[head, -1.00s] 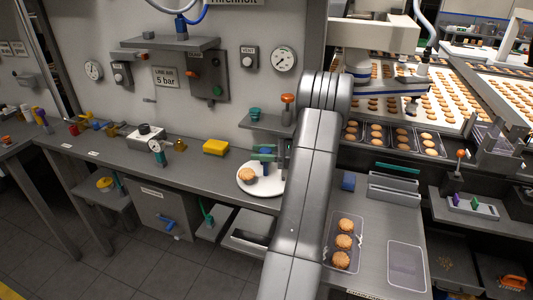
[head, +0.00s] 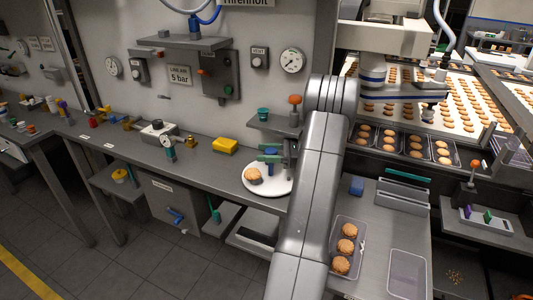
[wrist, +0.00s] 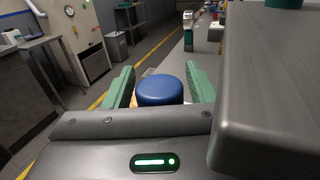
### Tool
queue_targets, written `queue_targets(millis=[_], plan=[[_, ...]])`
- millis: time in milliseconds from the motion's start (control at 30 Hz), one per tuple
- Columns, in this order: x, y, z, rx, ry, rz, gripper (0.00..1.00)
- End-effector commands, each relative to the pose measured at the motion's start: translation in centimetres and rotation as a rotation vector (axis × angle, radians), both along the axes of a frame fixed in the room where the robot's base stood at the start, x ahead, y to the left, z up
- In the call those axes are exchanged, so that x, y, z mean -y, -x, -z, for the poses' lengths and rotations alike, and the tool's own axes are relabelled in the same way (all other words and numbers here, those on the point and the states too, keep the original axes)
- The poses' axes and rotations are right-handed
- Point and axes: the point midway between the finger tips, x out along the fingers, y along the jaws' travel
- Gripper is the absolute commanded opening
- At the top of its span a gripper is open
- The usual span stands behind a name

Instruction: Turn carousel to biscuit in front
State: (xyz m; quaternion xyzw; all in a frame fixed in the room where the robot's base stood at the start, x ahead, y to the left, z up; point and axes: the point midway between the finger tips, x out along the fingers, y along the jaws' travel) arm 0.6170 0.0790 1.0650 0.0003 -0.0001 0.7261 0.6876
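The carousel is a round white plate (head: 283,187) on the bench, left of my arm in the head view. One biscuit (head: 252,174) lies on its left front part. A blue knob (head: 270,168) stands up near the middle of the plate. My gripper (head: 269,156) has green fingers, one on each side of the knob. In the wrist view the knob's round top (wrist: 160,90) sits between the fingers, with a narrow gap at the left finger. Something tan, perhaps the biscuit, shows in a sliver beside that finger. My arm hides the plate's right edge.
A small shelf (head: 275,125) with a teal cup and an orange-topped knob stands behind the plate. A yellow block (head: 225,146) lies to its left.

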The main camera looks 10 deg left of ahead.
Motion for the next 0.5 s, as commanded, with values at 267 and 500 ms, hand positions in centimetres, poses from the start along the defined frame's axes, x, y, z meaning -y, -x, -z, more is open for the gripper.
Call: queue_targets(millis=[267,500], plan=[[0.0,0.0,0.0,0.0,0.001,0.0,0.59],[2.0,-0.2,0.2,0.003,0.001,0.003,0.59]])
